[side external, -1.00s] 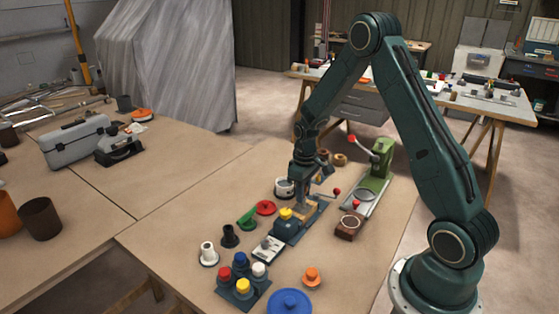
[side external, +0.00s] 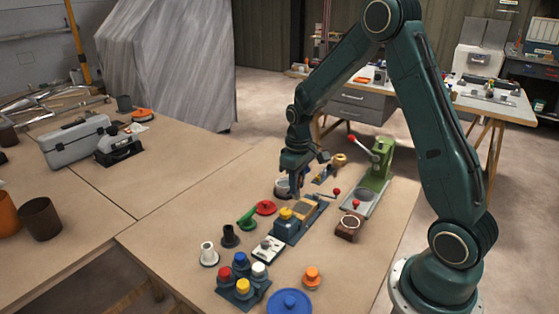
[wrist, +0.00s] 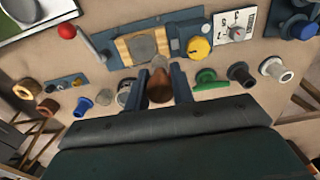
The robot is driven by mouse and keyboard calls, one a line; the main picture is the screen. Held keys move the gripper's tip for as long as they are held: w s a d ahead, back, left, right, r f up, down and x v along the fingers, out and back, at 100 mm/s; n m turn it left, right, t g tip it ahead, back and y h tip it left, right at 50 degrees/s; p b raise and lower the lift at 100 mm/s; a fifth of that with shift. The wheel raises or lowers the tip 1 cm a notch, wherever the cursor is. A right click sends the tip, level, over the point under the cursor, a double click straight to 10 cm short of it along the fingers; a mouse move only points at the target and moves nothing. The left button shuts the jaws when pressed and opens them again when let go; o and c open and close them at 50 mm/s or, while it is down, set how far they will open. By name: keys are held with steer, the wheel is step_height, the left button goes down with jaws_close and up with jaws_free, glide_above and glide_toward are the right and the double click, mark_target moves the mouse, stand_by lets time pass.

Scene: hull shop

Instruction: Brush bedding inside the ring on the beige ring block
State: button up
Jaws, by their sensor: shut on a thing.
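The beige block (side external: 309,206) sits in a blue vise-like fixture in the middle of the table. In the wrist view, the beige block (wrist: 124,50) has a round grey patch (wrist: 144,46) on top. My gripper (side external: 297,190) is above the table, just behind the block and beside a pale pot (side external: 281,188). In the wrist view, my gripper (wrist: 160,86) is shut on a brown piece (wrist: 160,90) between its fingers, apparently the brush. A pale round shape (wrist: 160,62) shows just beyond it; I cannot tell whether it belongs to the brush.
A red-knobbed lever (side external: 336,191) rises beside the fixture. A yellow knob (side external: 286,213) is at its near end. A green press (side external: 378,165) stands right, a brown ring block (side external: 348,228) before it. Green (side external: 247,221), black (side external: 229,236) and white (side external: 208,253) pieces stand left.

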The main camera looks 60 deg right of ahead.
steer(key=shift+r, duration=1.15)
